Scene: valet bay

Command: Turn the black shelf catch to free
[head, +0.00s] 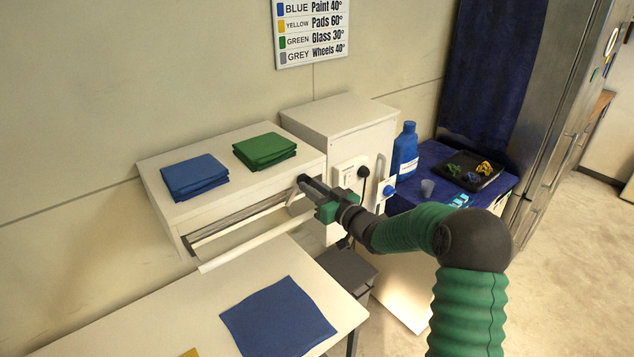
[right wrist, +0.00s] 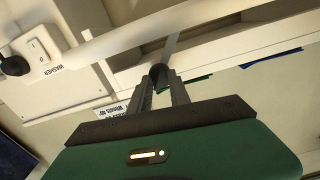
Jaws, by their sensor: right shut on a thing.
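The black shelf catch (head: 302,178) is a small dark knob at the right end of the white shelf (head: 225,208), by its front opening. My right gripper (head: 309,184) reaches in from the right and is shut on the catch. In the right wrist view the dark round catch (right wrist: 158,71) sits between the tips of my right gripper (right wrist: 160,80), beside a pale bar. The fingers hide part of the catch, and I cannot tell its exact turn. My left gripper is not in view.
Folded blue (head: 194,176) and green cloths (head: 264,150) lie on the shelf. Below, a blue cloth (head: 278,318) lies on a white table (head: 190,318). A white cabinet with a plug and switch (head: 347,174) stands right of the shelf, near a blue bottle (head: 405,150) and black tray (head: 470,178).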

